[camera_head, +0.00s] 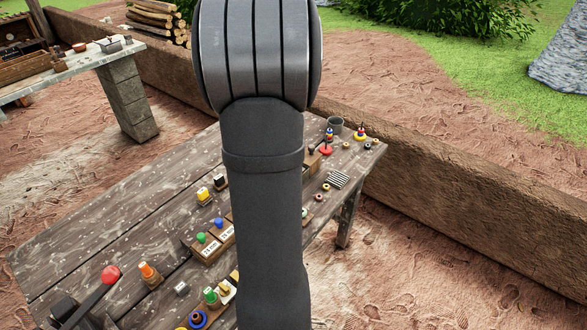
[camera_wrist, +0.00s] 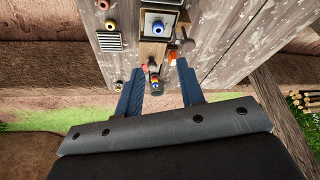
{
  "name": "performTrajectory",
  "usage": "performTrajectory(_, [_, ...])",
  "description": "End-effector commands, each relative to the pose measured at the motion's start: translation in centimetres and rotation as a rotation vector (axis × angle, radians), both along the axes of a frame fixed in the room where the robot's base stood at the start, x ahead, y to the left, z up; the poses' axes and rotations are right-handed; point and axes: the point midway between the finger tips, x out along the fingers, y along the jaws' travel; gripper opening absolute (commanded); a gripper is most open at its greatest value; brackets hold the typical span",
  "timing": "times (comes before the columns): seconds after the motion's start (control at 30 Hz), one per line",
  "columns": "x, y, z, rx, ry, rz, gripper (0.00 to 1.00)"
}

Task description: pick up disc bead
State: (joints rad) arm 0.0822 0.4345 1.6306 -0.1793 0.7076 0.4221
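Several small ring-shaped beads lie on the wooden table; I cannot tell which is the disc bead. In the head view, one pale pinkish bead (camera_head: 318,197) and another (camera_head: 326,187) lie beside the striped block. Small coloured pieces (camera_wrist: 153,78) show below, between the fingers. My arm hides the gripper in the head view.
The wooden table (camera_head: 100,216) carries a striped block (camera_head: 338,179), a grey cup (camera_head: 335,125), coloured stacks (camera_head: 361,133) and several bottles. A low mud wall (camera_head: 470,195) runs beside it. A second table (camera_head: 75,65) stands at upper left.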

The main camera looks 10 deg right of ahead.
Motion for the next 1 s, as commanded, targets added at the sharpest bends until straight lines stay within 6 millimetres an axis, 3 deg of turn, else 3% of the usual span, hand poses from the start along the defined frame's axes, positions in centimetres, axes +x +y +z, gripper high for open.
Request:
performTrajectory(0.53, [3.3,-1.5,-9.2,0.001,0.005,-0.001,0.35])
performTrajectory(1.0, [4.8,-2.3,-13.1,0.001,0.004,0.000,0.35])
